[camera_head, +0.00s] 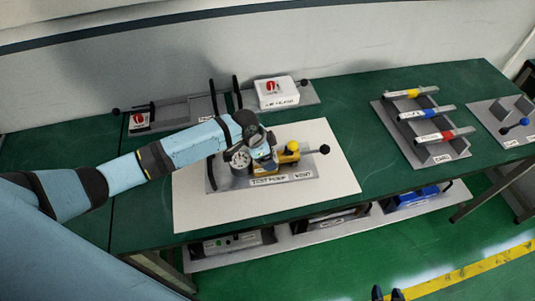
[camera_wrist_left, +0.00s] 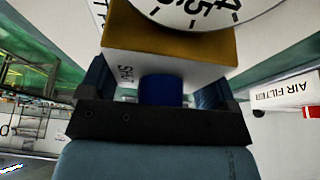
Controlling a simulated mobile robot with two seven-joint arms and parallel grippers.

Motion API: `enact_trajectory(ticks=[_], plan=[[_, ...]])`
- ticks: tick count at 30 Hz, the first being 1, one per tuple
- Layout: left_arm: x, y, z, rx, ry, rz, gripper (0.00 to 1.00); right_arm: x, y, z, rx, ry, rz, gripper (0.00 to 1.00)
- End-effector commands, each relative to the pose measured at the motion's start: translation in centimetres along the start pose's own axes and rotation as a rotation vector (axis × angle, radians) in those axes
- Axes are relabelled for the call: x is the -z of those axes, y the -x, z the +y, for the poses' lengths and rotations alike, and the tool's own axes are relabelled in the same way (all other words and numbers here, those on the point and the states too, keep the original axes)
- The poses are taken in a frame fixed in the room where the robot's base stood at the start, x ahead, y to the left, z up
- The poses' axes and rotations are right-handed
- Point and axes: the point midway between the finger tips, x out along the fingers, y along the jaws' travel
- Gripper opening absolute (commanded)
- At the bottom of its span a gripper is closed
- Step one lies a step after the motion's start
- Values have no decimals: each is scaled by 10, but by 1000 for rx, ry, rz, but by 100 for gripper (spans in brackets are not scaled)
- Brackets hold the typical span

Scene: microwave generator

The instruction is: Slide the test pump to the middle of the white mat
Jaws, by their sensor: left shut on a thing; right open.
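The test pump (camera_head: 291,153) has a grey base plate (camera_head: 300,186) labelled "TEST PUMP" and "VENT", a round white gauge (camera_head: 238,160), a yellow body and a black-knobbed lever. It sits on the large white mat (camera_head: 215,212), near its middle. My left gripper (camera_head: 262,155) is at the pump, beside the gauge. In the left wrist view my left gripper (camera_wrist_left: 158,92) is shut on a block of the pump (camera_wrist_left: 165,48) with a yellow-brown top, below the gauge dial. The arm hides part of the plate's back left. My right gripper (camera_head: 387,294) is open and empty at the bottom edge, away from the table.
Grey plates with a white box (camera_head: 276,93) and a red-knobbed unit (camera_head: 140,121) stand behind the mat. A rack with yellow, blue and red handles (camera_head: 425,130) is to the right. Green table is clear between mat and rack. A lower shelf (camera_head: 330,232) holds devices.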

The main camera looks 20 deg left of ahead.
Motion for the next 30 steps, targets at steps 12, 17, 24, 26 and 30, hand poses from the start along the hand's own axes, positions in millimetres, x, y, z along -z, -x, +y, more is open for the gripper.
enact_trajectory(ticks=[12, 17, 24, 26, 30], plan=[[1, 0, -1, 1, 1, 1, 94, -1, 0, 0, 0, 0, -1, 42], [0, 0, -1, 1, 1, 0, 100, -1, 0, -1, 1, 0, -3, 42], [0, 10, -1, 3, 1, 1, 100, -3, -2, -1, 2, 3, -2, 42], [-1, 20, -1, 3, 1, 0, 100, -4, -3, -1, 3, 7, -1, 42], [-1, 50, -1, 5, -1, 2, 100, -4, -4, -2, 8, 22, 9, 42]])
